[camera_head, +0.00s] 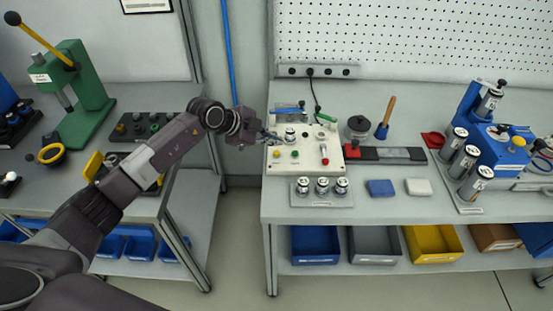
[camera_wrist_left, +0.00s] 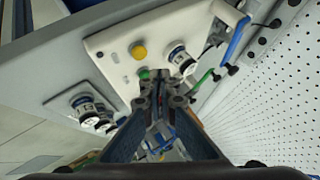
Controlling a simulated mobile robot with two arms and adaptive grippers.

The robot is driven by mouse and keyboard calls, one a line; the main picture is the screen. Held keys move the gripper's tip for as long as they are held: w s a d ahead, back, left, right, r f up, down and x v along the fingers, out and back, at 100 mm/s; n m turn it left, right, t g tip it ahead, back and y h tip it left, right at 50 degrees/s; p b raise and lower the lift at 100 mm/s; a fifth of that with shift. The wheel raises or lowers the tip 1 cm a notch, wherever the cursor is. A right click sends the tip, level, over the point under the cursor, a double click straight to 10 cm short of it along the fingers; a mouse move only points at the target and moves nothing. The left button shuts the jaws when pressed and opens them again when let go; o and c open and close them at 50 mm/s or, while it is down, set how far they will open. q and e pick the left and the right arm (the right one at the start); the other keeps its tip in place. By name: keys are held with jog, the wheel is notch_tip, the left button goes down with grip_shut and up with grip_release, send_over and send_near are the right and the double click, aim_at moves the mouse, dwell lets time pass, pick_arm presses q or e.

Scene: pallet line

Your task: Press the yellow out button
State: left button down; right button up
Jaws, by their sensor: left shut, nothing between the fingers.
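The yellow button (camera_head: 277,153) is on the left part of the white control panel (camera_head: 308,168), beside a green button (camera_head: 294,154). In the left wrist view the yellow button (camera_wrist_left: 138,51) shows unobstructed beyond the fingertips, with the green button (camera_wrist_left: 143,74) nearer to them. My left gripper (camera_head: 276,138) is shut and empty, at the panel's left edge, behind the yellow button in the head view. In the wrist view its fingertips (camera_wrist_left: 161,86) are together and apart from the yellow button. My right gripper is out of view.
A metal cylinder (camera_head: 291,135) stands on the panel close to my gripper, near a blue handle (camera_head: 288,109) and a green handle (camera_head: 326,117). A red button (camera_head: 325,161) is at the panel's right. Several cylinders stand in a tray (camera_head: 322,203) in front.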

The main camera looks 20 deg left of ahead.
pick_arm(q)
jog(key=shift+f, duration=0.85)
dwell(0.4)
dwell(0.4)
jog(key=shift+f, duration=0.35)
jog(key=shift+f, duration=0.65)
dwell(0.8)
jog(key=shift+r, duration=0.1)
jog(key=shift+r+p, duration=0.9)
jog(key=shift+p, duration=0.1)
